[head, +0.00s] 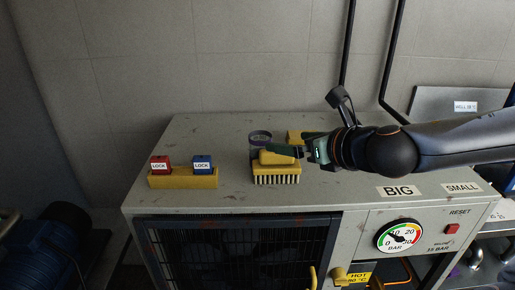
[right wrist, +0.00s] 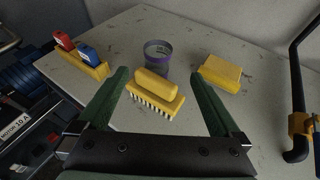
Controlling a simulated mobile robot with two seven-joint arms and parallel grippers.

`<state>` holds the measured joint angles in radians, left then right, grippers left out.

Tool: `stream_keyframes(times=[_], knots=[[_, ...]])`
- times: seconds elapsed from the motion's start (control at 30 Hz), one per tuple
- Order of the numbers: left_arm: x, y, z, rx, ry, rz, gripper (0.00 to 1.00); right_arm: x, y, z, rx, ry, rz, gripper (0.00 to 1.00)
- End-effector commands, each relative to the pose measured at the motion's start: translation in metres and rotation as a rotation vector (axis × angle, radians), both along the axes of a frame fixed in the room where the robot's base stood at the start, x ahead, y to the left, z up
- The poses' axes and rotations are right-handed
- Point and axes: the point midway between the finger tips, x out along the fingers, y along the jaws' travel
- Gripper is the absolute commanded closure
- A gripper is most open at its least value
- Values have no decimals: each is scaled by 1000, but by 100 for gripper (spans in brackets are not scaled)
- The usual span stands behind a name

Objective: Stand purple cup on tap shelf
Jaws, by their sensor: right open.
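The purple cup (head: 259,138) stands upright on the grey cabinet top, partly hidden behind a yellow brush. My right gripper (head: 283,151) reaches in from the right, above the cabinet top near the brush. In the right wrist view its green fingers (right wrist: 157,88) are spread wide and empty, with the brush and cup showing between and beyond them. I cannot make out the tap shelf for certain. My left gripper is not in view.
The yellow brush (head: 276,171) lies bristles down in front of the cup. A yellow block (right wrist: 220,73) lies to the right. A yellow holder with red and blue locks (head: 183,181) is at the left. Black pipes (right wrist: 295,110) rise at the right.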

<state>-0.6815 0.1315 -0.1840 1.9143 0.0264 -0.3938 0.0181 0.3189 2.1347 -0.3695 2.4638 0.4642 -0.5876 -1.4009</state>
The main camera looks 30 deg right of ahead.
Motion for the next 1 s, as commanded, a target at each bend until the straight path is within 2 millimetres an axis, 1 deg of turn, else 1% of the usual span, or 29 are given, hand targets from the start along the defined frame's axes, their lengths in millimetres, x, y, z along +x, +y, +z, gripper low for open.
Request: stream_keyframes(times=[0.03, 0.1, 0.4, 0.53, 0.87, 1.0], knots=[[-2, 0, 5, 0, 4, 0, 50, 5, 0, -2, 8, 5, -3, 0], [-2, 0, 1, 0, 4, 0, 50, 12, 0, -7, 4, 3, -1, 0], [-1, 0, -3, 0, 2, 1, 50, 38, -1, -18, 2, 2, -4, 0], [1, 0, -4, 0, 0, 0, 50, 46, -1, -20, 2, 1, -4, 0], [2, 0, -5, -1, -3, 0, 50, 55, -1, -23, 2, 1, -4, 0], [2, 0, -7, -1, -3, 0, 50, 65, 1, -27, 3, 3, -4, 0]])
